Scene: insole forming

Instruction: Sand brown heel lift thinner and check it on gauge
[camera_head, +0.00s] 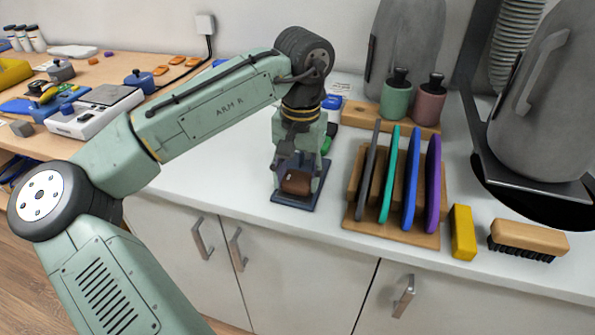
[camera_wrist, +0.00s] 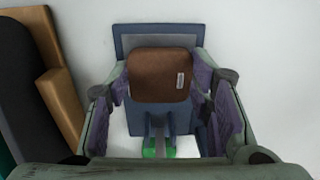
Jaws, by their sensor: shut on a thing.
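The brown heel lift (camera_head: 296,182) is between the fingers of my gripper (camera_head: 298,168). In the wrist view, the brown heel lift (camera_wrist: 160,75) has a small pale label on its right side, and the purple finger pads of my gripper (camera_wrist: 162,88) are on both sides of it. A dark blue block-like device with a flat base (camera_head: 308,196) is under the lift on the white counter; it also shows in the wrist view (camera_wrist: 160,32) behind and below the lift. It may be the gauge. I cannot tell whether the lift touches it.
A wooden rack (camera_head: 400,232) with grey, teal, blue and purple upright sheets stands close to the right. A yellow block (camera_head: 462,232) and a wooden brush (camera_head: 528,236) lie farther right. Green and mauve jars stand behind the rack. The counter's front edge is near.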

